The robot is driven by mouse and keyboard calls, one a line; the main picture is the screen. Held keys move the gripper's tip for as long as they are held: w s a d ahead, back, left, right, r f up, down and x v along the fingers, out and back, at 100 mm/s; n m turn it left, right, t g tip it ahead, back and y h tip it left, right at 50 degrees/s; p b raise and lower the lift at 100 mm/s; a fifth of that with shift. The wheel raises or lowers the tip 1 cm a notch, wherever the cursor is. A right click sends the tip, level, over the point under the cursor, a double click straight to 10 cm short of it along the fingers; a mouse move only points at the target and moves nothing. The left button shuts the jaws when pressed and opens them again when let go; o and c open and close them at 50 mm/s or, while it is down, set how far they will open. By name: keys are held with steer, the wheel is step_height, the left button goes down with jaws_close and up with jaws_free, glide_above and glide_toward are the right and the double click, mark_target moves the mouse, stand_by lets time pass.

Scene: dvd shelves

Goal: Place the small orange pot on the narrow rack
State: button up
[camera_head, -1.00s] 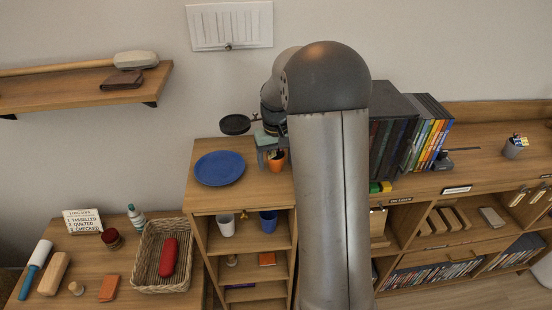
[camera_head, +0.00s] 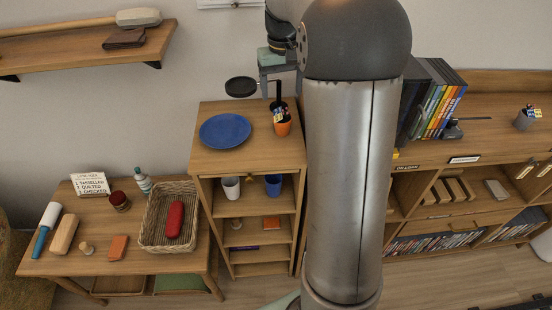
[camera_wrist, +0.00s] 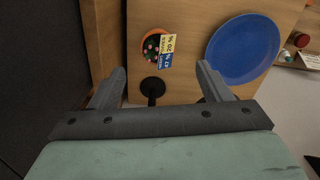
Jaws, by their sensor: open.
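The small orange pot (camera_head: 283,128) stands upright on the top board of the narrow rack (camera_head: 254,162), to the right of a blue plate. Small yellow and blue printed pieces show at its mouth. In the wrist view the pot (camera_wrist: 152,58) lies beyond the fingertips, nearer the left finger, and nothing is held. My gripper (camera_head: 279,82) is open and empty above the pot, apart from it. In the wrist view its two fingers (camera_wrist: 160,70) are spread wide. My arm hides the area right of the rack.
The blue plate (camera_head: 225,130) fills the rack top's left part. A black disc on a thin arm (camera_head: 240,87) is close left of my gripper. Dark upright cases (camera_head: 425,97) stand right of my arm. White (camera_head: 231,188) and blue (camera_head: 273,185) cups sit on the shelf below.

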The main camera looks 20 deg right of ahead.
steer(key=s+a+f, duration=0.2)
steer(key=s+a, duration=0.3)
steer(key=s, duration=0.4)
steer(key=s+a+f+n, duration=0.1)
steer(key=s+a+f, duration=0.2)
steer(key=s+a, duration=0.2)
steer(key=s+a+f+n, duration=0.1)
steer(key=s+a+f, duration=0.2)
steer(key=s, duration=0.9)
steer(key=shift+s+a+t, duration=0.3)
steer(key=shift+a, duration=0.75)
